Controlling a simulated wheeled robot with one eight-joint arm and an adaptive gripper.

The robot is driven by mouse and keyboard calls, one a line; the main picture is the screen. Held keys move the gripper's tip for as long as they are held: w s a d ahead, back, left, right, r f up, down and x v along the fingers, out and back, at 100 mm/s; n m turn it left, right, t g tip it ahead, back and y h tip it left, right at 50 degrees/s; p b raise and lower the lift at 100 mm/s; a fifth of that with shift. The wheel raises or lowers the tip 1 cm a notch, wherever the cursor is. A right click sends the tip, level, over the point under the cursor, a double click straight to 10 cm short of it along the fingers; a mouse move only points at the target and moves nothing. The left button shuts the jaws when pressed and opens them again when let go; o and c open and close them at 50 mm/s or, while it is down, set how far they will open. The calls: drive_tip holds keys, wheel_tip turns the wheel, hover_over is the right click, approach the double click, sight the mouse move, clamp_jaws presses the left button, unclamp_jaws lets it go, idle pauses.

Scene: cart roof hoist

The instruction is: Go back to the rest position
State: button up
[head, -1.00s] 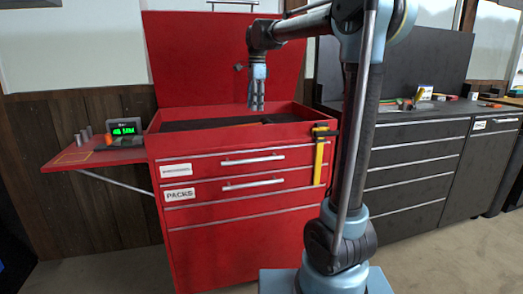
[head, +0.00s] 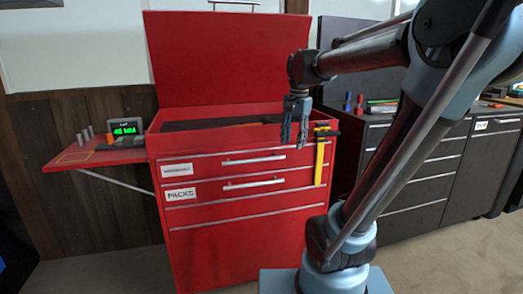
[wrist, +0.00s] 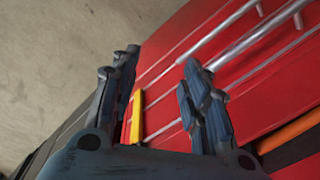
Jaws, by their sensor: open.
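My gripper (head: 293,122) hangs with its fingers pointing down, in front of the right part of the red cart (head: 235,245). It is open, and nothing shows between its fingers. In the wrist view my gripper (wrist: 160,95) shows its fingers spread apart, with the red drawer fronts (wrist: 265,100) and their handles beyond. The cart's lid (head: 220,60) stands up and its top tray (head: 215,124) is open; the tray's contents are hard to make out.
A yellow clamp-like tool (head: 320,160) hangs at the cart's front right corner. A side shelf (head: 75,160) at left holds a green-lit display (head: 125,128) and small cylinders (head: 87,133). A dark cabinet (head: 420,205) stands right. Floor (head: 450,265) shows at lower right.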

drive_tip(key=s+d+f+n, duration=0.4)
drive_tip(key=s+f, duration=0.4)
drive_tip(key=f, duration=0.2)
drive_tip(key=s+d+f+n+t, duration=0.1)
drive_tip(key=s+d+f+n, duration=0.2)
drive_tip(key=s+f, duration=0.6)
drive_tip(key=shift+d+f+n+h, duration=0.35)
drive_tip(key=shift+f+n, duration=0.15)
drive_tip(key=shift+f, duration=0.15)
drive_tip(key=shift+w+f, duration=0.2)
drive_tip(key=shift+w, duration=0.25)
drive_tip(key=shift+c, duration=0.2)
